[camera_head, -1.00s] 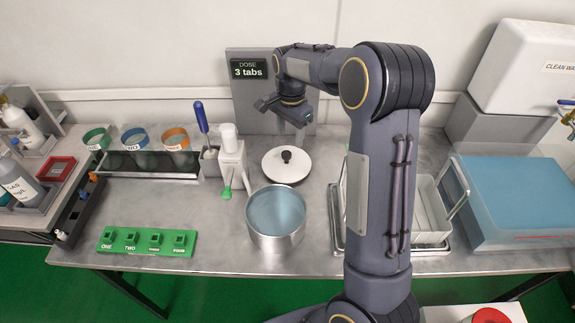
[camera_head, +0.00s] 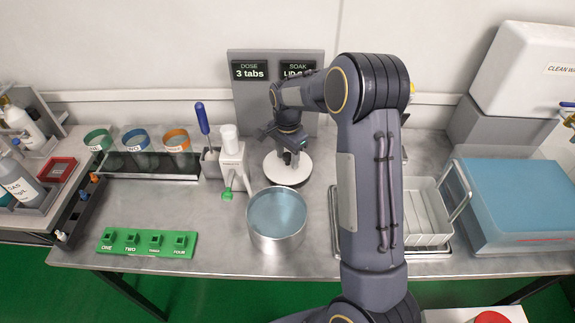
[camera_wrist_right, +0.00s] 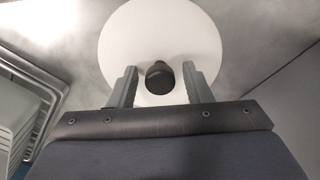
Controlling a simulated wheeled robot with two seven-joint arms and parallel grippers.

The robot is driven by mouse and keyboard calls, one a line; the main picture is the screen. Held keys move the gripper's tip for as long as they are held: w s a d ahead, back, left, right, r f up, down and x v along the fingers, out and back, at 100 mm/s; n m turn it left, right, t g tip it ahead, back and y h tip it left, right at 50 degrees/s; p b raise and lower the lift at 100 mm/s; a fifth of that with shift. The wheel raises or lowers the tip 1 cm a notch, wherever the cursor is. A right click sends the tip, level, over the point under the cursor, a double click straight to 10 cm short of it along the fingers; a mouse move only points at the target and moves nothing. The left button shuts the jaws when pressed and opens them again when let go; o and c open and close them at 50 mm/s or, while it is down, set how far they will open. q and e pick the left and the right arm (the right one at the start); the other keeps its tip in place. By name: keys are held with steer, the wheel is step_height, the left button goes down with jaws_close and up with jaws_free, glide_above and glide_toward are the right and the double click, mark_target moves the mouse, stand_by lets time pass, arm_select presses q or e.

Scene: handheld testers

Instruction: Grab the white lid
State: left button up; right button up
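The white lid (camera_head: 290,173) is a round disc lying flat on the table behind the metal pot (camera_head: 276,243). In the wrist view the lid (camera_wrist_right: 160,38) fills the upper middle, and its black knob (camera_wrist_right: 160,78) stands between my right gripper's fingers. My right gripper (camera_wrist_right: 160,88) is open, with a gap on each side of the knob. In the head view my right gripper (camera_head: 290,150) is over the lid and hides its knob. Whether the fingertips are level with the knob is hard to tell. My left gripper is not in view.
The pot holds bluish liquid. A white dispenser (camera_head: 232,165) stands left of the lid. A wire rack with a white basket (camera_head: 428,215) is on the right, near my arm. Table between the green block (camera_head: 150,243) and pot is clear.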

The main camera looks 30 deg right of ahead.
steer(key=c, duration=0.9)
steer(key=shift+r, duration=0.1)
